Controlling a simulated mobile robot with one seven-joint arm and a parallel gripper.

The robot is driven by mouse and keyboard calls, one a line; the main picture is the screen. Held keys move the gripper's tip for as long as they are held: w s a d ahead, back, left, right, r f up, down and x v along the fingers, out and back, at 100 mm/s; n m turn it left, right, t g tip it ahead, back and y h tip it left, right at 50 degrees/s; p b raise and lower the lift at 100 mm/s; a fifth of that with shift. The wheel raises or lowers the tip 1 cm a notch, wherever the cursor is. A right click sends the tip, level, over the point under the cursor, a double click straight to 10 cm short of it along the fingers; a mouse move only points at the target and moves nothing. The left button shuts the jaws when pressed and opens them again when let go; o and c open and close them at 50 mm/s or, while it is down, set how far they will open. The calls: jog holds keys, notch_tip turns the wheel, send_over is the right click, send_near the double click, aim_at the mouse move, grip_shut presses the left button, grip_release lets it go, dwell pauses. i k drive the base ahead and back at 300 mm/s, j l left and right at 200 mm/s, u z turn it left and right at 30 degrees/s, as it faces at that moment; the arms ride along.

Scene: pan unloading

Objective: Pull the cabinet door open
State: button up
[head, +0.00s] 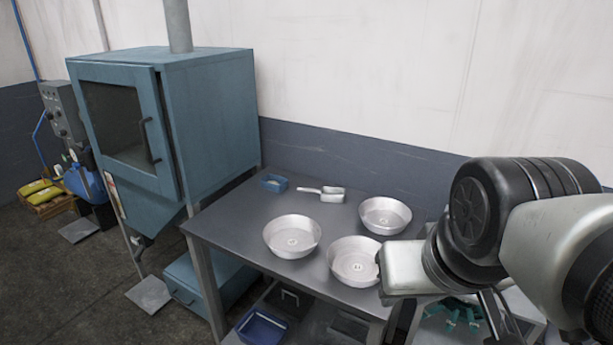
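The blue-green cabinet (215,120) stands on legs at the left, with a pipe rising from its top. Its door (90,72) has a large dark window and faces the front left. A black bar handle (147,140) is on the door's right side. The door looks shut or nearly so; a dark line runs along its right edge, and I cannot tell whether it is a gap. My gripper (392,272) is at the lower right, well apart from the handle, in front of the table's right part. Its fingers cannot be made out.
A blue bin (262,328) is below. The floor before the cabinet is mostly clear.

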aim_at(165, 183)
jog(key=i+l, duration=0.15)
jog(key=k+j+u, duration=0.25)
jog(key=i+l+u, duration=0.1)
jog(key=u, duration=0.95)
jog(key=i+j+z, duration=0.1)
jog(key=z, duration=0.3)
jog(key=i+j+z, duration=0.1)
jog(key=z, duration=0.25)
jog(key=j+z, duration=0.2)
jog(key=z, duration=0.2)
jog(key=i+j+z, duration=0.1)
jog(key=z, duration=0.3)
jog(key=j+z, duration=0.5)
jog(key=j, duration=1.25)
jog(key=k+j+z, duration=0.1)
jog(key=j, duration=0.45)
